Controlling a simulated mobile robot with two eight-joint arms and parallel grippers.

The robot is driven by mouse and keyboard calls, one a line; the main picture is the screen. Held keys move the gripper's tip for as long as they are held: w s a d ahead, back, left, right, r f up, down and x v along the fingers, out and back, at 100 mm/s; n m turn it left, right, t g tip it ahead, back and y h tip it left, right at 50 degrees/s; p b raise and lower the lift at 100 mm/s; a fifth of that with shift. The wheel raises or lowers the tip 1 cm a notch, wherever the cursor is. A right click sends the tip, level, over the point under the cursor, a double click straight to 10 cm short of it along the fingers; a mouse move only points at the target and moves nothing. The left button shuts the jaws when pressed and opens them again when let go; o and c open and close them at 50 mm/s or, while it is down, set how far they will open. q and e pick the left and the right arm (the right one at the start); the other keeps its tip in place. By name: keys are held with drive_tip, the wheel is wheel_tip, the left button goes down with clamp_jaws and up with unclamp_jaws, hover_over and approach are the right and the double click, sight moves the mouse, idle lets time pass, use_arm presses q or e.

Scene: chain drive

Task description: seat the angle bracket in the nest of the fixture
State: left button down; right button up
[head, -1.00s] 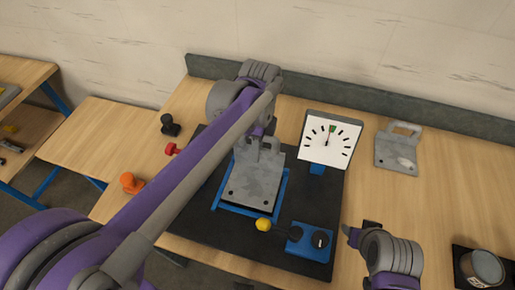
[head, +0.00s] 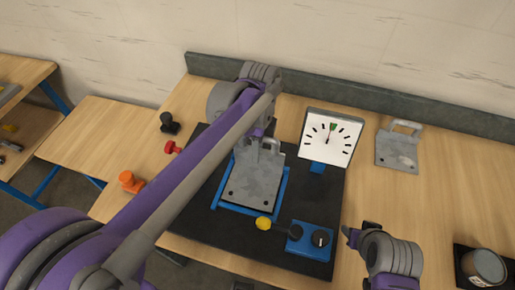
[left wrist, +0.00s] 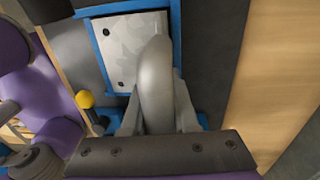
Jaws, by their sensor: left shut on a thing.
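The angle bracket (head: 254,182) is a grey metal plate with a looped handle and corner holes. It lies over the blue-framed nest (head: 284,187) of the fixture on the dark base plate. I cannot tell whether it rests fully on the nest floor. My left gripper (head: 262,141) is shut on the bracket's handle, partly hidden by my arm in the head view. In the left wrist view the handle (left wrist: 157,85) stands between the fingers, with the plate (left wrist: 125,45) inside the blue frame. My right gripper (head: 358,234) hangs right of the fixture; its jaw state is unclear.
A similar grey bracket (head: 398,150) lies at the back right. A dial gauge (head: 331,138) stands behind the nest. A yellow-knobbed lever (head: 263,223) and blue control box (head: 309,240) are in front. Orange (head: 131,182), red and black items lie left; a can (head: 484,267) stands right.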

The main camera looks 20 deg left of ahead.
use_arm(q)
drive_tip(key=shift+f+b, duration=0.3)
drive_tip(key=shift+f, duration=0.3)
drive_tip(key=c, duration=0.6)
unclamp_jaws()
drive_tip(key=r, duration=0.7)
drive_tip(key=w+r, duration=0.1)
drive_tip(key=r, duration=0.3)
drive_tip(key=shift+p, duration=0.35)
drive_tip(key=shift+f, duration=0.15)
